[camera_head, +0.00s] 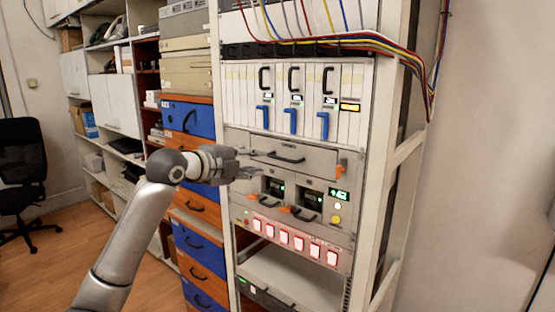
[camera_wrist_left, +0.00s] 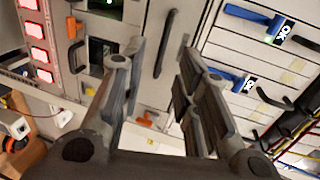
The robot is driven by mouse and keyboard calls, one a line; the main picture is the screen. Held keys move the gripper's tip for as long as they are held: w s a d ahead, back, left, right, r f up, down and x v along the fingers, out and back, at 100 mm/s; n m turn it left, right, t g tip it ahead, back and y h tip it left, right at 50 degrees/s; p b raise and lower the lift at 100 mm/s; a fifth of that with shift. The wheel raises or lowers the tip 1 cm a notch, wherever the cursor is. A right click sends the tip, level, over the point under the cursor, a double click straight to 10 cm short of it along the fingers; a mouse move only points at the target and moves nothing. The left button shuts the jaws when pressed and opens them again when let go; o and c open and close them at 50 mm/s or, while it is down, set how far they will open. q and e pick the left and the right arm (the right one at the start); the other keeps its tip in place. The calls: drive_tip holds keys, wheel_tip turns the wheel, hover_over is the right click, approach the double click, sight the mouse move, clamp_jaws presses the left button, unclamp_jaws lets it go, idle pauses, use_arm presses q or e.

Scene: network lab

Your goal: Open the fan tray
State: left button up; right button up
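The fan tray (camera_head: 315,161) is a grey panel in the rack, below the tall white cards. It carries a dark horizontal handle (camera_head: 287,157) and an orange latch (camera_head: 341,170) at its right end. The tray looks shut, flush with the rack front. My left gripper (camera_head: 248,163) is in front of the tray's left part, to the left of the handle. In the left wrist view its two fingers (camera_wrist_left: 163,52) are apart, with nothing held. The handle (camera_wrist_left: 166,42) shows beyond and between the fingertips there, apart from them. My right gripper is not in view.
Above the tray are white cards with blue levers (camera_head: 293,121) and coloured cables (camera_head: 350,38). Below are modules with dark handles (camera_head: 306,214) and lit red switches (camera_head: 285,238). Blue and orange drawers (camera_head: 190,118) stand left of the rack.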

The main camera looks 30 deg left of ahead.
sight(277, 158)
use_arm(q)
drive_tip(key=p+x, duration=0.1)
drive_tip(key=x, duration=0.2)
drive_tip(key=p+x, duration=0.2)
drive_tip(key=x, duration=0.1)
drive_tip(key=p+x, duration=0.1)
drive_tip(key=x, duration=0.2)
drive_tip(key=shift+w+d+r, duration=0.15)
drive_tip(key=shift+w+r, duration=0.1)
drive_tip(key=shift+w+f, duration=0.25)
drive_tip(key=shift+w, duration=0.3)
drive_tip(key=shift+c, duration=0.3)
clamp_jaws()
